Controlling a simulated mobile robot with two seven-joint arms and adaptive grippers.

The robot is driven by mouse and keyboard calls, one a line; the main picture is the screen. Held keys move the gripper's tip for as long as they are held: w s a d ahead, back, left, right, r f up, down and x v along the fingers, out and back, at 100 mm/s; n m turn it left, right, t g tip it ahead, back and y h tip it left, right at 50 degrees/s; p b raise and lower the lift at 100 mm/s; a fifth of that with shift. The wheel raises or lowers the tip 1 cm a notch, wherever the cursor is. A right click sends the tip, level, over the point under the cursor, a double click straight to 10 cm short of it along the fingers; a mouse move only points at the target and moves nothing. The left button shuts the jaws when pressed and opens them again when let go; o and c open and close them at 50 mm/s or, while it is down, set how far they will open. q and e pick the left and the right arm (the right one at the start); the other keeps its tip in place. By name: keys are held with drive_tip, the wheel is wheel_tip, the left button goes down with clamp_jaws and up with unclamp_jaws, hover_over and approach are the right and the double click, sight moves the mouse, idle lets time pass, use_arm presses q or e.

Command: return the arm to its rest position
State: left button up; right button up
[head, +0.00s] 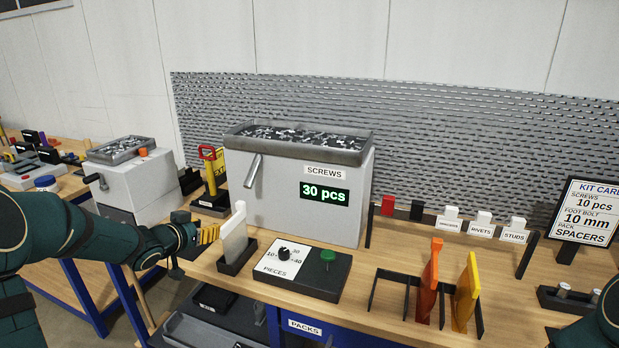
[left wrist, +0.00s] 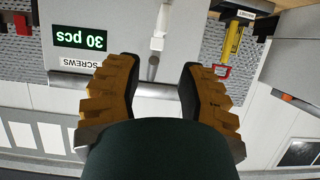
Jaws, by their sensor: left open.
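My left arm (head: 95,235), dark green, reaches in from the left edge over the front left of the workbench. Its left gripper (head: 209,233) has yellow-brown ridged fingers and is beside a white upright plate (head: 234,236) in a black holder. I cannot tell from the head view whether they touch. In the left wrist view the gripper (left wrist: 160,72) has its two fingers apart with nothing held between them. A dark green part of my right arm (head: 603,325) shows at the lower right corner; its gripper is out of the picture.
A grey screw dispenser (head: 285,200) reading "30 pcs" stands behind the gripper. A dial box (head: 310,285) lies right of the white plate. Orange (head: 428,285) and yellow (head: 466,292) plates stand in a black rack. A kit card (head: 587,212) stands at right.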

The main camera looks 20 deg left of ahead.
use_arm(q)
drive_tip(key=s+d+f+n+g+h, duration=0.1)
drive_tip(key=s+d+f+g, duration=0.2)
drive_tip(key=d+f, duration=0.75)
drive_tip(key=s+d+f+n+g+h, duration=0.1)
drive_tip(key=s+d+f+g+h, duration=0.15)
drive_tip(key=d+f, duration=0.8)
drive_tip(key=s+d+f+g, duration=0.3)
drive_tip(key=s+d, duration=0.3)
drive_tip(key=s, duration=0.3)
drive_tip(key=s+d+f+g, duration=0.3)
drive_tip(key=s+d+f, duration=0.3)
drive_tip(key=s, duration=0.4)
drive_tip(key=shift+d+f+n+y, duration=0.3)
drive_tip(key=shift+d+y, duration=0.05)
drive_tip(key=shift+d, duration=0.3)
